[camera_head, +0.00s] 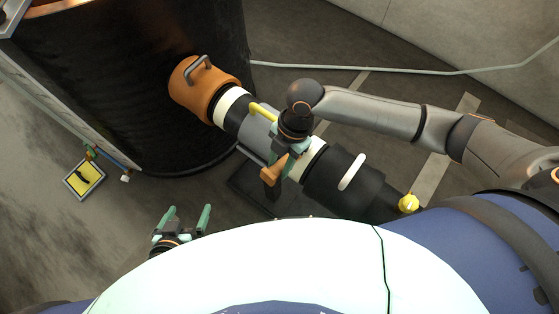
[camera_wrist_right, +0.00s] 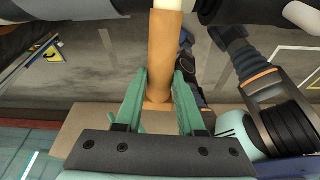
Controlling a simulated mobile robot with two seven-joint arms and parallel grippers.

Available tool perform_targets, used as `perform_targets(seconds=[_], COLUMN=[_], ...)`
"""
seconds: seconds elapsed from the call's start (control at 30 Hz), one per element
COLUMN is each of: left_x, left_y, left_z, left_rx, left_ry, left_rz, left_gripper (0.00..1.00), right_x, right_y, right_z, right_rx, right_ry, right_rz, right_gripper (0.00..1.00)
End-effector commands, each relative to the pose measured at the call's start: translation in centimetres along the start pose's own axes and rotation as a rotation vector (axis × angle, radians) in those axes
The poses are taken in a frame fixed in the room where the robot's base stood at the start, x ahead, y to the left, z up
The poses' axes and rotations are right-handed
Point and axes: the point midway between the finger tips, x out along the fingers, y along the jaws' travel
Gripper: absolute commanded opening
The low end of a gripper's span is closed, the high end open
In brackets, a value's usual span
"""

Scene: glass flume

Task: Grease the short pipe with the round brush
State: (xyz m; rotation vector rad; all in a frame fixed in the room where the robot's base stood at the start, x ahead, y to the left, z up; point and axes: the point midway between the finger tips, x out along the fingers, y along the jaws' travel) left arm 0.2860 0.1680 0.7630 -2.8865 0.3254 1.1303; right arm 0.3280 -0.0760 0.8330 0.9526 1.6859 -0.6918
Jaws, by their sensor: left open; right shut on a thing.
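A brown handle (camera_head: 272,172), apparently the round brush's, is held in my right gripper (camera_head: 287,155) over the pipe line. In the right wrist view the brown handle (camera_wrist_right: 163,55) stands between the green fingers (camera_wrist_right: 160,80), with a pale part at its top; no bristles can be made out. The pipe line runs from an orange collar (camera_head: 200,88) past a grey section (camera_head: 256,135) to a black section (camera_head: 340,185). I cannot tell which piece is the short pipe. My left gripper (camera_head: 182,220) is open and empty, left of the pipe line.
A large black tank (camera_head: 130,85) stands behind the orange collar. A yellow bar (camera_head: 263,110) lies along the grey section, and a yellow knob (camera_head: 408,203) is at the near end. A yellow sign (camera_head: 84,178) is at the left. Floor around my left gripper is clear.

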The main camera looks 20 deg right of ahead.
Motion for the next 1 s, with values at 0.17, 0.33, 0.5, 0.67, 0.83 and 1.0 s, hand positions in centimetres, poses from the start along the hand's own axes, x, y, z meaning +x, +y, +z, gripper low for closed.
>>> perform_targets(seconds=[0.17, 0.33, 0.5, 0.67, 0.83, 1.0], left_x=[-0.9, -1.0, -0.9, -0.9, -0.9, -0.9], left_y=[0.1, 0.1, 0.1, 0.1, 0.1, 0.1], left_z=[-0.9, -1.1, -1.1, -1.1, -1.1, -1.0], left_rx=[0.000, 0.000, 0.000, 0.000, 0.000, 0.000], left_ry=[0.000, 0.002, 0.001, 0.001, 0.000, 0.000], left_rz=[0.000, 0.000, 0.000, 0.000, 0.000, 0.000], left_gripper=[1.00, 1.00, 1.00, 1.00, 1.00, 1.00], right_x=[-1.2, -1.9, -2.6, -3.2, -4.9, -6.5], right_y=[0.0, 0.1, 0.0, 0.1, 0.1, 0.1], right_z=[-0.4, -0.6, -0.8, -1.0, -1.5, -2.0], right_rx=[0.000, -0.001, -0.001, 0.000, -0.001, -0.002], right_ry=[0.000, 0.000, 0.001, 0.000, 0.000, 0.000], right_rz=[0.000, 0.001, 0.001, 0.001, 0.002, 0.003], right_gripper=[0.00, 0.00, 0.00, 0.00, 0.00, 0.00])
